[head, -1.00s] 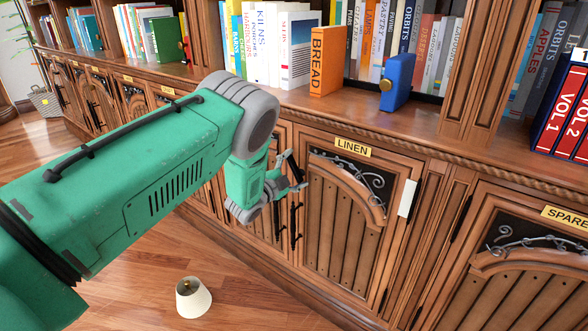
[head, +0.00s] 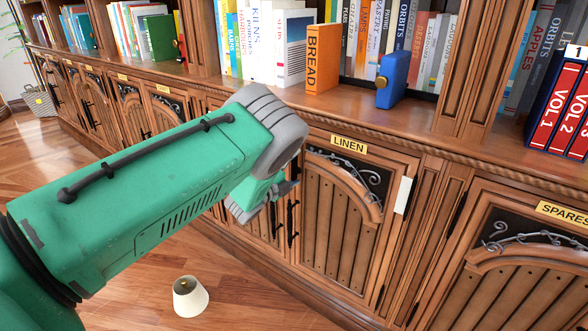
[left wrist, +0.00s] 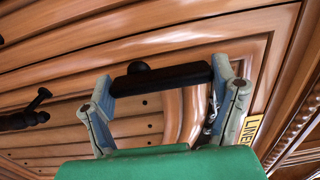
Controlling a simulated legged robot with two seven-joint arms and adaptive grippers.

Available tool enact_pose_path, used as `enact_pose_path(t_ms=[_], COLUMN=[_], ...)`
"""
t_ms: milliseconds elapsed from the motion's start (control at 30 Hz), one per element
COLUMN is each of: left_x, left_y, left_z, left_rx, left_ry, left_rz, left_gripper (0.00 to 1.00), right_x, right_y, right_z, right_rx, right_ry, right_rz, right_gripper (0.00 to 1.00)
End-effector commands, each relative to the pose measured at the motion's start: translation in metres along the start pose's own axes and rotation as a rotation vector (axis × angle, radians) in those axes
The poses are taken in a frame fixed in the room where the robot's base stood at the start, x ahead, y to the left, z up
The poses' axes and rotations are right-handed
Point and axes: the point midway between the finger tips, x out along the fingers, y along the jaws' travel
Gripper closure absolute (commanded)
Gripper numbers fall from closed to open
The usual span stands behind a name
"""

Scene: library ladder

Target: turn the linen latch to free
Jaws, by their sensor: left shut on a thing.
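The linen cabinet door (head: 335,225) has vertical planks, a scrolled iron panel and a yellow LINEN label (head: 349,144) above it. My left gripper (head: 286,190) is at the door's upper left edge in the head view, mostly behind my green arm. In the left wrist view, my left gripper (left wrist: 165,82) has its two fingers at the ends of a black bar, the linen latch (left wrist: 165,78). It is shut on that latch, which lies across the picture with a round pivot behind it. The latch is hidden by my arm in the head view. My right gripper is not in view.
Black door handles (head: 292,222) hang just below my left gripper. A shelf ledge with books and a blue box (head: 395,80) runs above the doors. A white lampshade (head: 190,297) is on the wooden floor. A SPARES door (head: 530,280) is at the right.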

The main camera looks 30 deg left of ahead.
Motion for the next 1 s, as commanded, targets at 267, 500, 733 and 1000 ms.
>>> enact_pose_path(t_ms=[267,500,733,1000], left_x=[-0.001,-0.001,-0.003,-0.041], left_y=[0.006,0.005,0.003,0.004], left_z=[-0.006,-0.005,-0.002,-0.002], left_rx=[0.003,0.003,0.003,0.003], left_ry=[0.010,0.008,0.004,0.002], left_rz=[0.012,0.010,0.006,0.010], left_gripper=[0.49,0.02,0.02,0.02], right_x=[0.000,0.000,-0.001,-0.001], right_y=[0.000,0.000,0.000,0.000], right_z=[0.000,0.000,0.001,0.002], right_rx=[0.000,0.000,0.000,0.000], right_ry=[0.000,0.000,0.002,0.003], right_rz=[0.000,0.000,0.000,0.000], right_gripper=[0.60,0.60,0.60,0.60])
